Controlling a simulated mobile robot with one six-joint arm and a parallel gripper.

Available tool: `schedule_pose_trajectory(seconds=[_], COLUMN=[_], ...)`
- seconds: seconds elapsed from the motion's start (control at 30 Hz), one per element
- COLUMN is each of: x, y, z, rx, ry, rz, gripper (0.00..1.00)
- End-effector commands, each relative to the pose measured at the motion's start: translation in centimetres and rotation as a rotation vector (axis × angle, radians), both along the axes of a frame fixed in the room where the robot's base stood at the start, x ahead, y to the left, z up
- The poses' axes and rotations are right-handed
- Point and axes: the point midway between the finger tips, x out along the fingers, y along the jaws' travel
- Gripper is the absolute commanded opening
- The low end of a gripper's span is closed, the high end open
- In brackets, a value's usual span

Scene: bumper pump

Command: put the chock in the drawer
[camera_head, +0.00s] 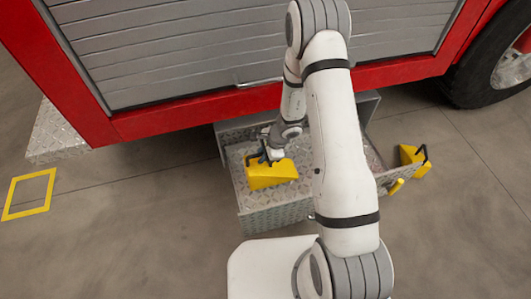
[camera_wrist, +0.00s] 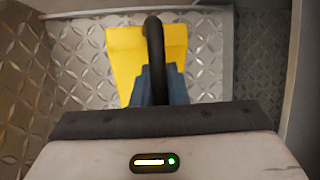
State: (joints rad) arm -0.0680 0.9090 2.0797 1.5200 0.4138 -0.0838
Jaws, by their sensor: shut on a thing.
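The yellow wedge-shaped chock (camera_head: 272,176) is within the outline of the open diamond-plate drawer (camera_head: 275,218) under the truck. My gripper (camera_head: 270,153) is shut on the chock's black handle. In the wrist view, the chock (camera_wrist: 122,62) lies ahead of my gripper (camera_wrist: 156,85), whose bluish fingers close around the handle (camera_wrist: 153,40). Patterned metal drawer floor (camera_wrist: 85,60) shows around the chock. I cannot tell whether the chock touches the drawer floor. My arm hides part of the drawer's right side.
A second yellow chock (camera_head: 411,155) with a black handle is at the drawer's right. A small yellow piece (camera_head: 397,186) is near it. The red truck body (camera_head: 190,112) overhangs behind. A yellow square outline (camera_head: 10,212) marks open floor at left. A tyre (camera_head: 478,80) stands at right.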

Motion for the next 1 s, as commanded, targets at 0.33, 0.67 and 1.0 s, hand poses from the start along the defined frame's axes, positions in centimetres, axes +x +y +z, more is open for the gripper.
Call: schedule_pose_trajectory(seconds=[0.33,0.67,1.0], x=[0.0,-0.1,-0.1], y=[0.1,0.0,-0.2], z=[-2.5,-2.6,-1.8], rx=[0.001,0.000,0.000], ry=[-0.001,0.001,0.000], rz=[0.001,0.000,0.000], gripper=[0.00,0.35,0.35])
